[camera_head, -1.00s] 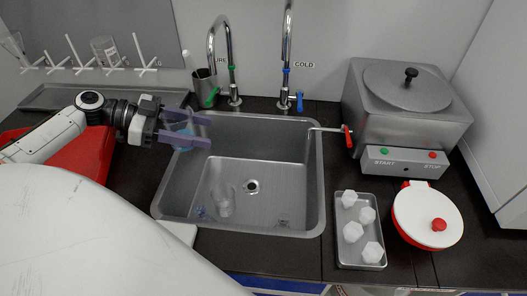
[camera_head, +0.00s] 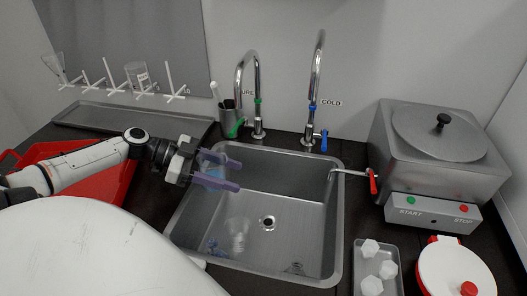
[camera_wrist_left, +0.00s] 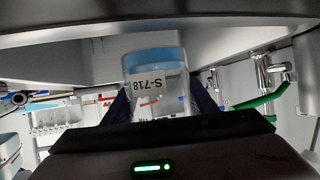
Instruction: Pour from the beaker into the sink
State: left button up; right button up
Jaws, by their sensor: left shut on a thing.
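My left gripper (camera_head: 232,173) reaches in from the left over the left rim of the sink (camera_head: 338,215). Its purple fingers are shut on a clear beaker (camera_wrist_left: 160,85). In the left wrist view the beaker sits between the fingers, with a white label reading S-718 and a blue band at its top edge in the picture. In the head view only a faint bluish part of it shows between the fingers; its tilt is hard to tell. The steel sink has a drain in its floor. My right gripper is not in view.
A clear glass (camera_head: 237,232) and a small blue item (camera_head: 214,247) are in the sink. Two taps (camera_head: 257,95) stand behind it. A steel boiler (camera_head: 440,150), a tray of white pieces (camera_head: 378,250) and a red-white pot (camera_head: 455,268) are at right. A red tray (camera_head: 75,150) is left.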

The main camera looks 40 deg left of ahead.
pick_arm(q)
jog(key=shift+d+f+g+y+p, duration=0.35)
jog(key=shift+f+g+y, duration=0.1)
jog(key=shift+y, duration=0.15)
notch_tip(320, 180, down, 8)
jog(key=d+m+g+y, duration=0.1)
jog(key=g+y, duration=0.2)
jog(key=y, duration=0.4)
jog(key=shift+w+d+m+g, duration=0.25)
jog(key=shift+w+m+g, duration=0.1)
jog(key=shift+w, duration=0.1)
jog(key=shift+r+y, duration=0.2)
jog(key=shift+y, duration=0.3)
jog(key=shift+a+r+g+y, duration=0.15)
jog(key=shift+g+y, duration=0.15)
jog(key=shift+s+a+r+m+g+y, duration=0.1)
jog(key=shift+r+m+g+y, duration=0.15)
jog(key=shift+y, duration=0.25)
jog(key=shift+a+r+g+y, duration=0.15)
jog(key=shift+r+y, duration=0.15)
jog(key=shift+y, duration=0.2)
jog(key=shift+w+d+f+g+y, duration=0.15)
jog(key=shift+d+f+g+y, duration=0.05)
jog(key=shift+d+y, duration=0.15)
jog(key=shift+w+d+f+g+y, duration=0.1)
jog(key=shift+d+f+g+y, duration=0.1)
jog(key=shift+d+y, duration=0.15)
jog(key=shift+f+g+y, duration=0.3)
jog(key=shift+y, duration=0.4)
